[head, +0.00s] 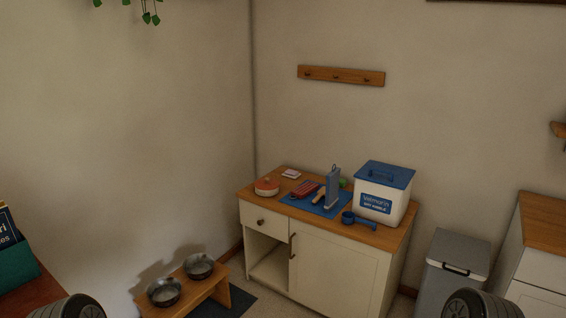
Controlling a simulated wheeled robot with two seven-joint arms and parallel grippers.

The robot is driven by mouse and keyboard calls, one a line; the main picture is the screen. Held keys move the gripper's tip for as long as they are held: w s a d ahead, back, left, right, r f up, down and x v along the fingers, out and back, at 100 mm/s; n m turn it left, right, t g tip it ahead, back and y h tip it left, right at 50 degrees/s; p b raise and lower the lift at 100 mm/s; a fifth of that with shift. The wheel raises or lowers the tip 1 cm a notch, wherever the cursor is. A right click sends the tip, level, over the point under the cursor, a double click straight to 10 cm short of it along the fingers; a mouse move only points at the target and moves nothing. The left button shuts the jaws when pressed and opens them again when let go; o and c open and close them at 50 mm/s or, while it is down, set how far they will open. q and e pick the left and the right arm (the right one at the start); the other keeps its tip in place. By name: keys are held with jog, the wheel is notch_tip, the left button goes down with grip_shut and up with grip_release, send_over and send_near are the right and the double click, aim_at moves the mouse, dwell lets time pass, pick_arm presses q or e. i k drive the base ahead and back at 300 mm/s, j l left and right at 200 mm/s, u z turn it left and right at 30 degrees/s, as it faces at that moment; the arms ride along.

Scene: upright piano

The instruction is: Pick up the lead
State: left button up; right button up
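No lead can be made out for certain. A red, strap-like item (305,188) lies on the blue mat (318,209) on top of the cabinet in the corner; it may be the lead, folded up, but it is too small to tell. Beside it on the mat are a small brown-handled item (319,196) and an upright grey-blue item (333,187). Only dark ribbed parts of my arms show at the bottom left and bottom right edges. Neither gripper's fingers are in view.
The cream cabinet (340,268) also bears a kibble bin (383,194), a blue scoop (358,219), a round orange-red tin (267,186) and a green ball (343,183). Two bowls stand on a low wooden stand (206,290). A grey bin (455,262) stands right. The wall rail (341,76) is empty.

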aim_at(302, 191)
jog(key=i+u, duration=0.15)
jog(key=i, duration=0.35)
jog(key=i+l+u, duration=0.15)
jog(key=i, duration=0.35)
jog(key=i+l+u, duration=0.15)
jog(key=i, duration=0.4)
jog(key=i+l+u, duration=0.15)
jog(key=i, duration=0.3)
jog(key=i+l+u, duration=0.15)
jog(key=i+l, duration=0.25)
jog(key=i, duration=0.1)
